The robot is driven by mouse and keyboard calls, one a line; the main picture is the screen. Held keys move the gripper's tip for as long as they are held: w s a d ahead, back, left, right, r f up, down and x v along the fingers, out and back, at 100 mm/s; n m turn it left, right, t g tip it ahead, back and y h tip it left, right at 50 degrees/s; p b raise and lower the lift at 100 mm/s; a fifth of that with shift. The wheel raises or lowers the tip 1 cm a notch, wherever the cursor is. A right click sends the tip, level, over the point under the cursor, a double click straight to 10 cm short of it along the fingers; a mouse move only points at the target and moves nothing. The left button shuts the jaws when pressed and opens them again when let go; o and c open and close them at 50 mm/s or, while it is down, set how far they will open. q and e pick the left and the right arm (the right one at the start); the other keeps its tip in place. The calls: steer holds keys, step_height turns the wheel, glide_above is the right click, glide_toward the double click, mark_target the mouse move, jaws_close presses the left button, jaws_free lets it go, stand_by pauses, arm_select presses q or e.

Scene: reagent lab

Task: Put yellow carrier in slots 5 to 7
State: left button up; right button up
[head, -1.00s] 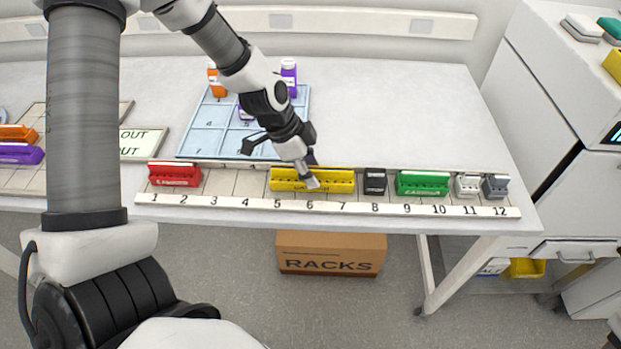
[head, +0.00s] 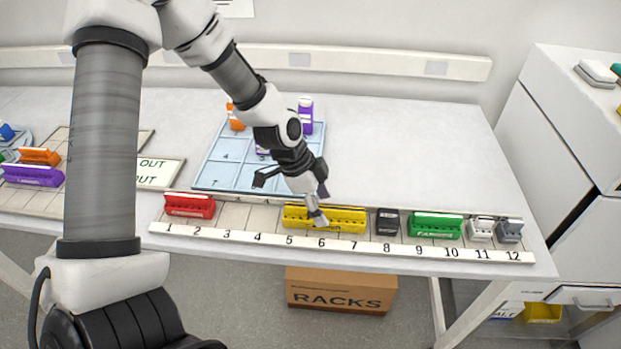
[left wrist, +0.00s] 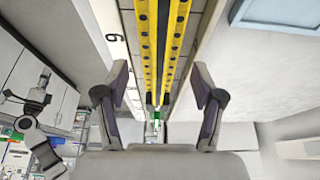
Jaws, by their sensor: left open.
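The yellow carrier (head: 345,220) sits in the numbered rail (head: 400,250) on the bench, behind labels 5, 6 and 7, level with its neighbours. My left gripper (head: 318,208) is over the left-middle part of the carrier, with one finger hiding a little of it. In the left wrist view the left gripper (left wrist: 159,74) is open, its fingers to either side of the long yellow carrier (left wrist: 147,40). Nothing is held. I cannot tell whether a finger touches the carrier. An arm that looks like my right one, with a dark gripper (left wrist: 30,98), shows small at the left there.
The red carrier (head: 190,206) is at slots 1 to 2, and slots 3 and 4 look empty. The black carrier (head: 388,222) is close on the right at 8, then green (head: 435,226), white (head: 480,230) and grey (head: 509,231). A blue grid tray (head: 232,176) with bottles lies behind.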

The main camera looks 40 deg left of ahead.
mark_target(325, 207)
arm_select(q)
steer(key=p+v, duration=0.2)
steer(key=v, duration=0.2)
steer(key=shift+r, duration=0.35)
steer(key=v, duration=0.6)
steer(key=shift+s, duration=0.15)
arm_select(e)
step_height(325, 207, up, 3)
steer(key=shift+f, duration=0.15)
arm_select(q)
steer(key=shift+a+f, duration=0.1)
steer(key=shift+a, duration=0.05)
